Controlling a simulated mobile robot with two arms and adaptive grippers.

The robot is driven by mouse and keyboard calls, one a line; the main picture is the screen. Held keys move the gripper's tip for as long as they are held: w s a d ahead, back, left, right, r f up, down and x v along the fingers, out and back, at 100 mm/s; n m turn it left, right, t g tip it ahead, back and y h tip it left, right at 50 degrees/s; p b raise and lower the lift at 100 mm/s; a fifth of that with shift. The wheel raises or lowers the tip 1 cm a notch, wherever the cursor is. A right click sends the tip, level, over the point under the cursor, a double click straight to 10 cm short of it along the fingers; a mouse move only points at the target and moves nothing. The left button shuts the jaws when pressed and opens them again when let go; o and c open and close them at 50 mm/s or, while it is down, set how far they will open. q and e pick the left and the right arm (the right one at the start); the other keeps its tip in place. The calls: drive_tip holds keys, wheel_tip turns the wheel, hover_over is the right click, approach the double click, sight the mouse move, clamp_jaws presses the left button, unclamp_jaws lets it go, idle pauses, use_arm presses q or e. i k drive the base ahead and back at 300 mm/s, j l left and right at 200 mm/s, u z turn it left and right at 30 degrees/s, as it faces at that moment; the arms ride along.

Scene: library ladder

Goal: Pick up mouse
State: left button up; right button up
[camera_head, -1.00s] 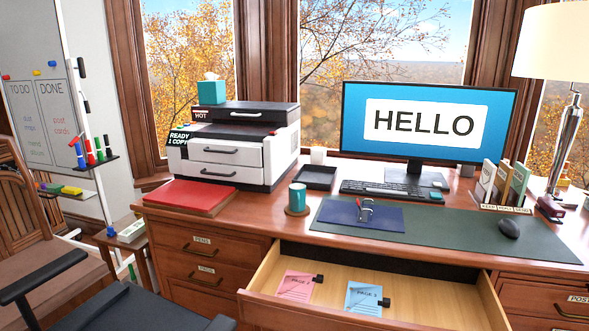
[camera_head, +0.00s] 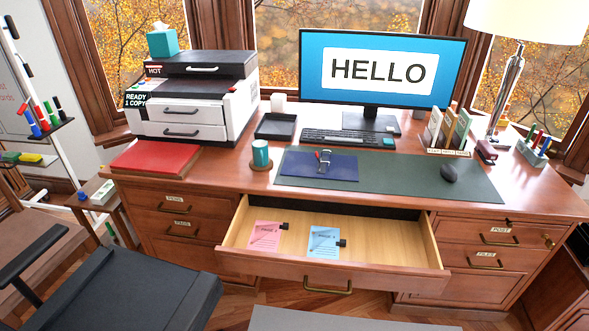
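An open drawer (camera_head: 384,264) with a pink and a blue note juts out from the desk front. A black chair (camera_head: 150,290) stands at the lower left. A teal mug (camera_head: 260,153), keyboard (camera_head: 343,138), books (camera_head: 447,130) and lamp (camera_head: 507,75) stand on the desk.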

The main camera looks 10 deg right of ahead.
sight(448, 172)
drive_tip(key=z, duration=1.25)
drive_tip(key=i+l, duration=0.15)
drive_tip(key=u, duration=0.05)
